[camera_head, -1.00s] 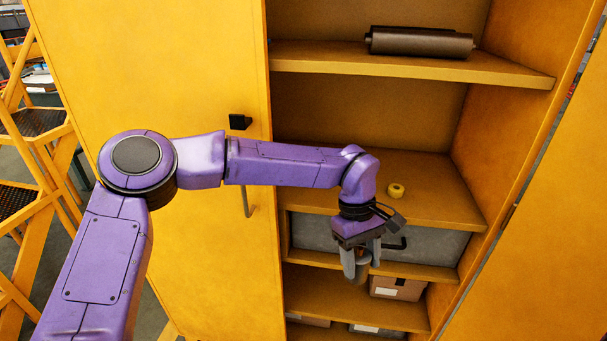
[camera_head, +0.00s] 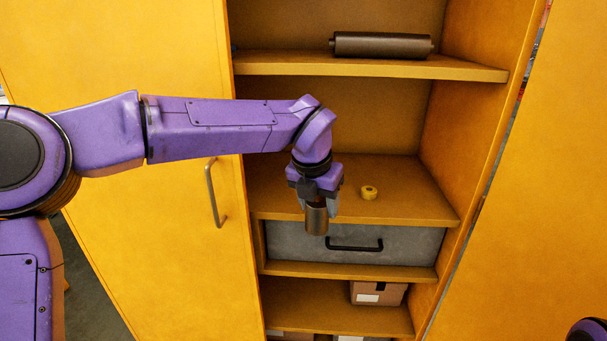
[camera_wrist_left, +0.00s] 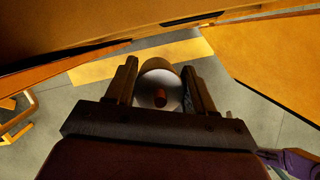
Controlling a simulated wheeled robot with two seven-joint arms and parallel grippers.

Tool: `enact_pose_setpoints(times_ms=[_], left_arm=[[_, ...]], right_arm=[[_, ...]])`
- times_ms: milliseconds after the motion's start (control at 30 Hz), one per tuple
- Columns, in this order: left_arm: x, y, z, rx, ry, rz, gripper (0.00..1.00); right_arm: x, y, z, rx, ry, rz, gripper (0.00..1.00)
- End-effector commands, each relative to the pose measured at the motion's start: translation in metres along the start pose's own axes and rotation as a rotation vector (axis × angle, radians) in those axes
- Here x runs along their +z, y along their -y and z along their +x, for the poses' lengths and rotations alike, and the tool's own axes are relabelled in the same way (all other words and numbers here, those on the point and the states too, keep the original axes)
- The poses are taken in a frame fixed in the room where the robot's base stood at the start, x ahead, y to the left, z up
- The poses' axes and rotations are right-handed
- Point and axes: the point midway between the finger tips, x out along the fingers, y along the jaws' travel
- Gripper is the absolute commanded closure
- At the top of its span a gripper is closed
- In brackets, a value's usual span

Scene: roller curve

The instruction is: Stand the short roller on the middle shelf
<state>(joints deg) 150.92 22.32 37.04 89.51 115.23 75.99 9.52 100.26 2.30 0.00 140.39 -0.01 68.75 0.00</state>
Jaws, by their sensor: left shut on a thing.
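My left gripper (camera_head: 317,205) is shut on the short roller (camera_head: 316,219), a dark brownish-grey cylinder held upright below the fingers. In the left wrist view the roller (camera_wrist_left: 160,88) shows end-on between the two fingers, with a pale end face and a reddish-brown centre. In the head view the roller is in front of the front edge of the middle shelf (camera_head: 410,205), overlapping the drawer below it in the picture. The middle shelf carries a small yellow roll (camera_head: 369,192) to the right of the gripper. My right gripper is not in view.
A long dark roller (camera_head: 381,45) lies on the upper shelf (camera_head: 465,71). A grey drawer (camera_head: 400,247) with a black handle is below the middle shelf, and cardboard boxes (camera_head: 378,293) are lower down. Cabinet doors stand open on both sides. The middle shelf is mostly clear.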

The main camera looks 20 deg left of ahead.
Motion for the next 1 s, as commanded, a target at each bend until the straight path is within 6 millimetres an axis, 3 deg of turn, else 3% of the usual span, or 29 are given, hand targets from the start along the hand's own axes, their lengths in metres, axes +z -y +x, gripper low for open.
enact_pose_setpoints(times_ms=[33,200,567,700,1000], left_arm=[[0.016,-0.006,-0.002,0.002,0.000,-0.002,0.95],[0.059,-0.023,0.011,0.001,0.000,0.000,0.95],[0.106,-0.044,0.028,0.000,0.000,0.002,0.95],[0.101,-0.044,0.044,-0.001,0.000,0.006,0.95],[0.100,-0.044,0.049,-0.002,0.001,0.004,0.95]], right_arm=[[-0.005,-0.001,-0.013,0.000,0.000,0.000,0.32],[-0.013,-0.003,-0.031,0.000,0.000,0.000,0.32],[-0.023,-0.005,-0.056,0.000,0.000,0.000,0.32],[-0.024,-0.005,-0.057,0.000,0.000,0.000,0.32],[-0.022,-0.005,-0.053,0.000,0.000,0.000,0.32]])
